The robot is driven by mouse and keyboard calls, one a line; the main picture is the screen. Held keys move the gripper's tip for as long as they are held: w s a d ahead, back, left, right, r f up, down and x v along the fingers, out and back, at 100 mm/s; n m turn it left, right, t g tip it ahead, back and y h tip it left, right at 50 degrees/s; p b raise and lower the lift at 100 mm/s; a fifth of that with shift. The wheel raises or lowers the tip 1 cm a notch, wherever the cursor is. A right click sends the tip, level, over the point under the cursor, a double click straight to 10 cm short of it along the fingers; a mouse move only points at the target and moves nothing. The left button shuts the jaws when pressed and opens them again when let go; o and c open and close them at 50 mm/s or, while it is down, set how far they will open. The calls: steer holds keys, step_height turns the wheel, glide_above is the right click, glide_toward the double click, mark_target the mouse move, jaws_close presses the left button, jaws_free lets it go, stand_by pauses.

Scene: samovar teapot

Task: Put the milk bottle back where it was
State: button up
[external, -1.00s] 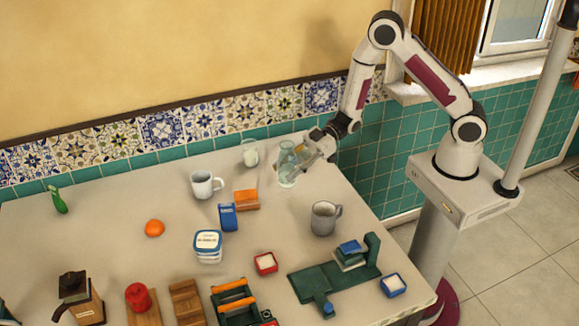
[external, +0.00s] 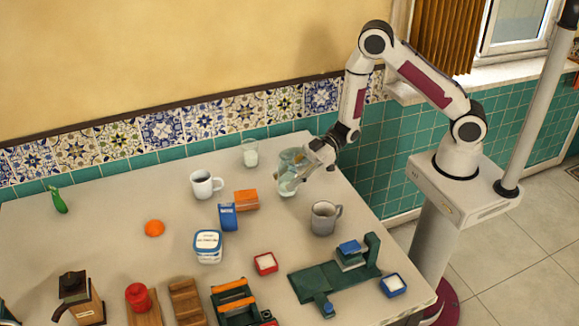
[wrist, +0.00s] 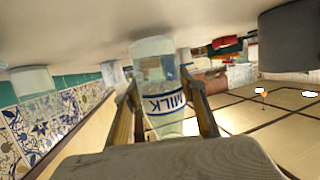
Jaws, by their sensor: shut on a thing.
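The milk bottle (external: 291,160) is clear glass, near the back right of the table in the external view. In the wrist view the milk bottle (wrist: 158,72) appears upside down, with a white and blue "MILK" label between my two fingers. My gripper (external: 302,180) comes from the right and is shut on the bottle; it also shows in the wrist view (wrist: 165,100). The bottle looks about upright. I cannot tell whether its base touches the table. The fingers partly cover the bottle in the external view.
A glass with white liquid (external: 250,155) and a white mug (external: 205,185) stand left of the bottle. A grey mug (external: 324,218) stands close in front. An orange box (external: 246,200) and blue box (external: 228,217) lie front-left. The tiled wall (external: 245,108) is behind.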

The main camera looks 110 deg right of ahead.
steer(key=shift+f, duration=0.35)
steer(key=shift+f, duration=0.15)
steer(key=o, duration=1.4)
steer(key=shift+v, duration=6.1)
steer(key=shift+w, duration=0.2)
